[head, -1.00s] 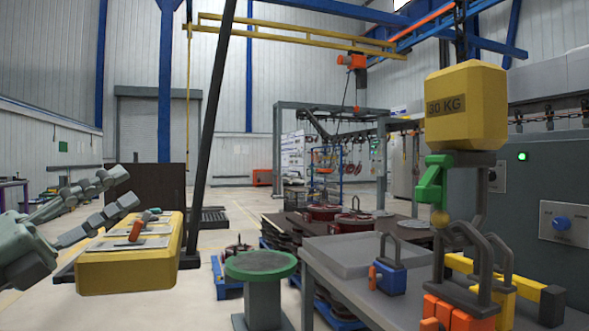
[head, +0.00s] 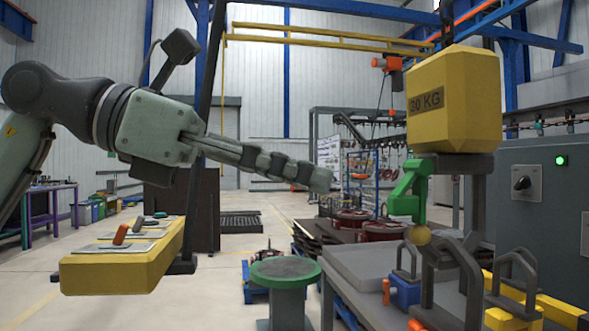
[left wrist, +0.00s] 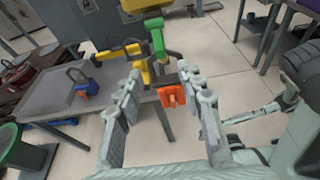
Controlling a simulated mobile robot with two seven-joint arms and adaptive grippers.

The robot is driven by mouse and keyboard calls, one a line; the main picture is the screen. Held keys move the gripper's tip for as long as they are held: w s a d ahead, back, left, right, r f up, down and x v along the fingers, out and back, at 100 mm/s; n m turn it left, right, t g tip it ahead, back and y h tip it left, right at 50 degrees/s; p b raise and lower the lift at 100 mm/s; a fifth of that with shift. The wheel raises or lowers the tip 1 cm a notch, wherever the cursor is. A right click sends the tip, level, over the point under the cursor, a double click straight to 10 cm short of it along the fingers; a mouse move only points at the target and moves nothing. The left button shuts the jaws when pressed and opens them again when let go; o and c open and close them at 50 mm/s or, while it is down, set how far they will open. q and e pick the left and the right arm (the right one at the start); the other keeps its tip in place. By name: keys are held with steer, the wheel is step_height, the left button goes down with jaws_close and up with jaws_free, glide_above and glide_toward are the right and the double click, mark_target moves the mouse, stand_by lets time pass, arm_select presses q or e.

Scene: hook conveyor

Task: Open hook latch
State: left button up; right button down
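In the left wrist view the green latch (left wrist: 155,35) hangs just beyond the fingertips. My left gripper (head: 322,179) reaches in from the left and is seen edge-on, its tips short of the latch with a clear gap. In the left wrist view its fingers (left wrist: 160,75) are spread, with nothing held between them. Part of my right gripper (left wrist: 250,125) shows at the right of that view; its opening is unclear.
A grey table (head: 350,262) holds a blue padlock-like block (head: 404,290) and other shackled blocks. An orange block (left wrist: 171,94) stands below the latch. A yellow control box (head: 120,260) and a green-topped stool (head: 286,272) stand left; a grey cabinet (head: 548,190) stands right.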

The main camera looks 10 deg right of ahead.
mark_target(390, 203)
arm_select(q)
steer(key=x, duration=0.9)
steer(key=shift+b, duration=0.35)
steer(key=shift+d+f, duration=0.2)
steer(key=shift+d, duration=0.5)
arm_select(e)
steer(key=shift+s+d+r, duration=0.15)
steer(key=shift+s+r, duration=0.05)
steer(key=shift+r, duration=0.8)
